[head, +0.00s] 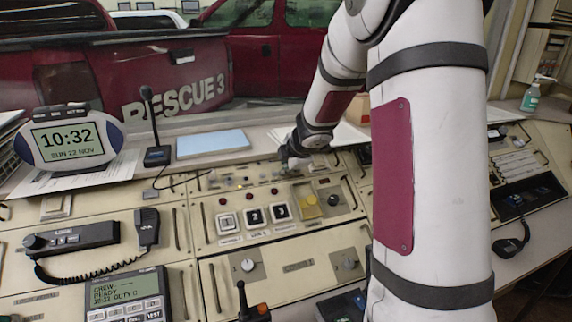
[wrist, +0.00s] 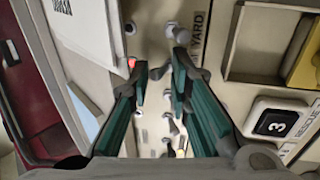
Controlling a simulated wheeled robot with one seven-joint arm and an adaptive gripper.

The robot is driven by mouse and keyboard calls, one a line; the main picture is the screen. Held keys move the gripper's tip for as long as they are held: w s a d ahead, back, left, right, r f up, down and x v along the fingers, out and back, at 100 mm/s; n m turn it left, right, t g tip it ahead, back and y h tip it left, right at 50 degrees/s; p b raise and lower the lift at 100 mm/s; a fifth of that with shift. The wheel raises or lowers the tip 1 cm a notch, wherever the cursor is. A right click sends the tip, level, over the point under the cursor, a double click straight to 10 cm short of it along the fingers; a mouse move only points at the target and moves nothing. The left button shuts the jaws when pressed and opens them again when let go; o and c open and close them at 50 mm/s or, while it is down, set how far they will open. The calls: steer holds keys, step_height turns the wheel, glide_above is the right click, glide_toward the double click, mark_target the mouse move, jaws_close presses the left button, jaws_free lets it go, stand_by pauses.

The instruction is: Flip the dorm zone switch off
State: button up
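My gripper (head: 290,160) is over the upper part of the console's middle panel, above a row of small toggle switches (head: 240,183). In the wrist view my gripper (wrist: 160,72) has its two teal fingers apart, with nothing held between them. Several small metal toggles (wrist: 167,116) show in the gap between the fingers. One toggle (wrist: 172,29) lies just beyond the right fingertip, beside a label reading YARD (wrist: 199,35). No dorm label is readable, so I cannot tell which toggle is the dorm zone switch or how it is set.
Numbered push buttons (head: 255,215) and a yellow item (head: 308,208) sit below the switches. A gooseneck microphone (head: 156,150) and a blue pad (head: 212,143) stand at the back left. A red light (wrist: 131,63) shows beside the left finger. A radio handset (head: 147,228) is at the left.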

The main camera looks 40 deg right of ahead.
steer(key=shift+s+f, duration=0.1)
stand_by(0.3)
steer(key=shift+s+a+f+b, duration=0.2)
steer(key=shift+s+f+b, duration=0.25)
steer(key=shift+b, duration=0.3)
steer(key=shift+r, duration=0.15)
steer(key=shift+w+r+p+v, duration=0.1)
steer(key=shift+p+v, duration=0.75)
steer(key=shift+v, duration=0.15)
steer(key=shift+w+r+p+v, duration=0.15)
steer(key=shift+p+v, duration=0.7)
steer(key=shift+v, duration=0.15)
steer(key=shift+w+r+p+v, duration=0.1)
steer(key=shift+p+v, duration=0.75)
steer(key=shift+v, duration=0.2)
steer(key=shift+w+d, duration=0.1)
steer(key=shift+d, duration=0.05)
